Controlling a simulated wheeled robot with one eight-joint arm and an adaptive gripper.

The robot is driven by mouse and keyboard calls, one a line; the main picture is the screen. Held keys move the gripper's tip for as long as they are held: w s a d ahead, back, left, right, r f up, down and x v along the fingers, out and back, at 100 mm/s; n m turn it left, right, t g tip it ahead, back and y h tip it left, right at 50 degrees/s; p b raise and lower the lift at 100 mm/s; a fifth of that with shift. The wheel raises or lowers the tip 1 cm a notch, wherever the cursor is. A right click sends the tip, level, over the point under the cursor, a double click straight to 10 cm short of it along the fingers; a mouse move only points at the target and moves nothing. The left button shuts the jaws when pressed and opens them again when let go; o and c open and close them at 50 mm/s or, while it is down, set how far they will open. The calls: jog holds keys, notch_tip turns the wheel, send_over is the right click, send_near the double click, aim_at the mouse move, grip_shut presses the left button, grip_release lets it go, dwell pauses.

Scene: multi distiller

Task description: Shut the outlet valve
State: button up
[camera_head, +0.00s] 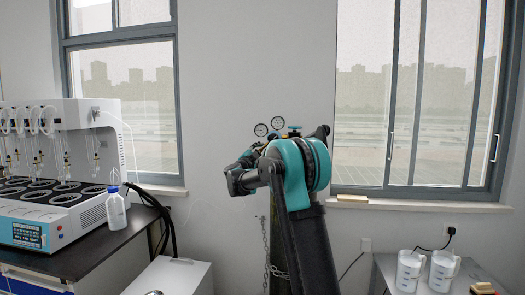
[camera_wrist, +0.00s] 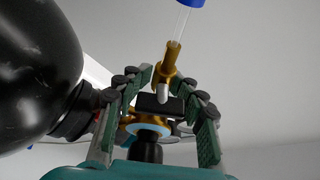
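A regulator with two round gauges (camera_head: 268,127) shows in the head view behind my raised teal and black arm, which hides most of it and my gripper. In the wrist view my gripper (camera_wrist: 163,88) has its two green padded fingers apart. Between them are a black block-like knob (camera_wrist: 153,103), which may be the outlet valve's handle, and brass fittings (camera_wrist: 173,56). A gap shows on the right side of the knob; contact on the left is unclear. Below it are a pale blue ring (camera_wrist: 148,131) and a dark round part.
A large glossy black body (camera_wrist: 35,65) fills the wrist view's left side. In the head view, a bench with a multi distiller (camera_head: 60,160) and a wash bottle (camera_head: 116,208) stands left. Jugs (camera_head: 410,268) stand on a right-hand table. A chain (camera_head: 267,250) hangs beside my arm.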

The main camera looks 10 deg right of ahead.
jog(key=shift+o, duration=1.4)
jog(key=v, duration=1.2)
